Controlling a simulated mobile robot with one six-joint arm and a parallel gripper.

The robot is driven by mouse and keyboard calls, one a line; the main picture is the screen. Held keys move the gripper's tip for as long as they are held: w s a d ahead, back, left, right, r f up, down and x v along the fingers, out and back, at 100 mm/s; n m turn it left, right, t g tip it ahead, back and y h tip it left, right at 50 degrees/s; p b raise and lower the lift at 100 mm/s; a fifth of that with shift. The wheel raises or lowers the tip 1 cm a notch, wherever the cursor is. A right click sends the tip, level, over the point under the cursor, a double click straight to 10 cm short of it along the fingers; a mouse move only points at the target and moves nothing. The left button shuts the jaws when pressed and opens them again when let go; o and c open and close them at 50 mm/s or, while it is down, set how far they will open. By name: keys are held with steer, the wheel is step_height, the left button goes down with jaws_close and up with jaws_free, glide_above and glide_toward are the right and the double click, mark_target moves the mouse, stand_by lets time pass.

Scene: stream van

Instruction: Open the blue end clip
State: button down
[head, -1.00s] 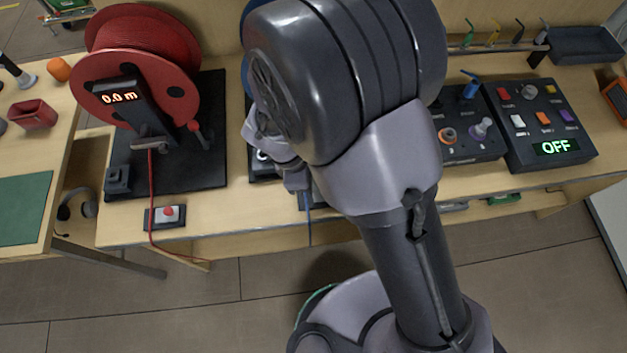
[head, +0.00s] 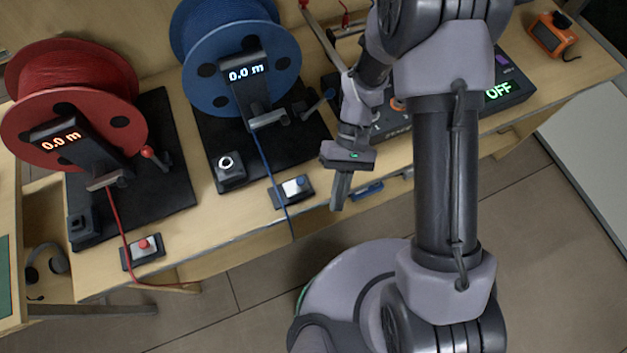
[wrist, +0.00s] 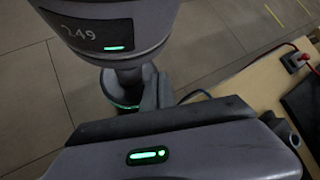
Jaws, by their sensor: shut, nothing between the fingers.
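I cannot make out the blue clip in the wrist view, which looks down past my own body to the floor and bench.
The red reel (head: 70,90) and red end clip (head: 143,250) are at the left; the red clip also shows in the wrist view (wrist: 296,61). A blue-handled item (head: 367,190) is at the bench edge right of my gripper.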

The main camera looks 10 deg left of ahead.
steer(key=d+f+m+y+b, duration=0.1)
steer(key=d+f+m+y, duration=0.15)
steer(key=m+y, duration=0.45)
steer(key=m+t+y+b, duration=0.2)
steer(key=m+t+y, duration=0.6)
steer(key=m, duration=0.6)
glide_toward(304, 182)
steer(key=a+b, duration=0.2)
steer(key=a+f+b, duration=0.1)
steer(key=a+b, duration=0.1)
steer(key=a, duration=0.1)
steer(key=shift+a+f, duration=0.1)
steer(key=shift+a, duration=0.05)
steer(key=shift+a+b, duration=0.3)
steer(key=shift+a, duration=0.35)
steer(key=shift+s+a, duration=0.2)
steer(key=shift+a, duration=0.5)
steer(key=shift+d, duration=0.1)
